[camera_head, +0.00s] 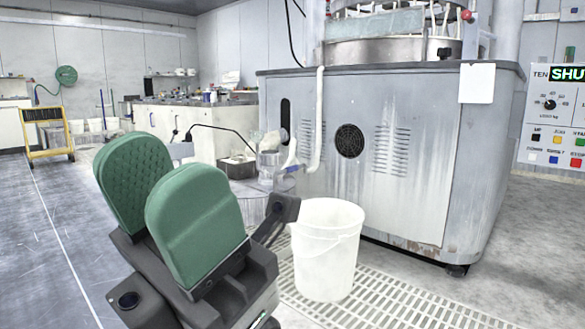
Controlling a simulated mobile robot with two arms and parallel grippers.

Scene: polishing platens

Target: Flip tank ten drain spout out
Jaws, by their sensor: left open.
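The large grey machine (365,200) stands at the centre right; a control panel (555,115) beside it starts with "TEN". My left gripper (150,190), with two green padded fingers, is open and empty in the left foreground, left of the pipe and nearer to me. My right gripper is not in view.
A white bucket (327,250) stands on a floor grating (370,305) in front of the machine. Metal containers (238,166) sit behind my gripper. A yellow cart (50,135) and a long bench (195,125) are further back. The left floor is clear.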

